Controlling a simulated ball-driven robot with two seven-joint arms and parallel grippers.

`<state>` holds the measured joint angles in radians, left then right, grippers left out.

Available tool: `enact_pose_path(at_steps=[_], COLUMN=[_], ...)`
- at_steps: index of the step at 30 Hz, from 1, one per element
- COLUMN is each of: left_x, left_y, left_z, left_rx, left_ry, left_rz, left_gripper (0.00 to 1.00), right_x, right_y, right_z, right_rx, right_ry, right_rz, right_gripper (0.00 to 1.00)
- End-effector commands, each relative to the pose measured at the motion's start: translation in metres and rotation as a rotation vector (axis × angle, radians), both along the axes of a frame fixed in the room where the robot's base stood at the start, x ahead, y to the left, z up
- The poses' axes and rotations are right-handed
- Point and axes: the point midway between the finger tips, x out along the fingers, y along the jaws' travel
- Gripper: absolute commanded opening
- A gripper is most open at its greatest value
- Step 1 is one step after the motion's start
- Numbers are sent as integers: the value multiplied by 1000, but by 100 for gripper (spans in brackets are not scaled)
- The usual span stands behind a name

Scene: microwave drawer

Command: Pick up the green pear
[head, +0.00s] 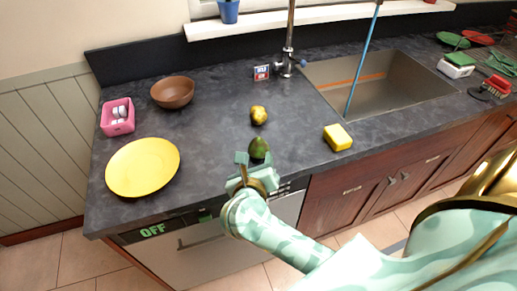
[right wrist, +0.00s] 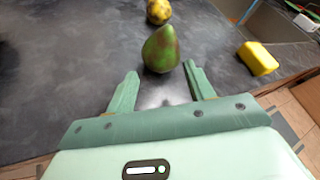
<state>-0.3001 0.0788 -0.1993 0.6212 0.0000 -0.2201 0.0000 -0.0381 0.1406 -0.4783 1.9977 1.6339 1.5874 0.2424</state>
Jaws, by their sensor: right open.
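The green pear (head: 259,147) stands on the dark countertop near its front edge, below the yellow fruit in the head view. In the right wrist view the green pear (right wrist: 161,50) has brownish patches and sits just beyond the fingertips, roughly centred between them. My right gripper (head: 250,160) is at the counter's front edge, close to the pear. In the right wrist view its two fingers (right wrist: 160,74) are apart with nothing between them, and the gripper is open. My left gripper is not in view.
A yellow spotted fruit (head: 258,115) lies behind the pear. A yellow sponge (head: 337,137) is to the right, before the sink (head: 385,82). A yellow plate (head: 142,167), brown bowl (head: 172,92) and pink box (head: 117,117) are left. Counter around the pear is clear.

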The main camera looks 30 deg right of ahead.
Motion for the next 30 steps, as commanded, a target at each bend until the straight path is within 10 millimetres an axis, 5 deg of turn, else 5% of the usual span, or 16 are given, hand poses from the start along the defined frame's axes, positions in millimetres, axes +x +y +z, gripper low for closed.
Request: enact_pose_path(at_steps=[12, 21, 25, 30], left_x=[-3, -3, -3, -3], left_y=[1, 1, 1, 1], left_z=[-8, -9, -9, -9], left_rx=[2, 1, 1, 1], left_ry=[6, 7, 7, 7], left_rz=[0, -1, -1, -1], left_gripper=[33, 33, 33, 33], right_x=[42, 46, 46, 46], right_y=[-31, -35, -34, -34], right_z=[-11, -12, -12, -12], right_rx=[-4, 0, 0, 0], right_ry=[0, -1, -1, -1], right_rz=[0, 0, 0, 0], right_gripper=[53, 53, 21, 21])
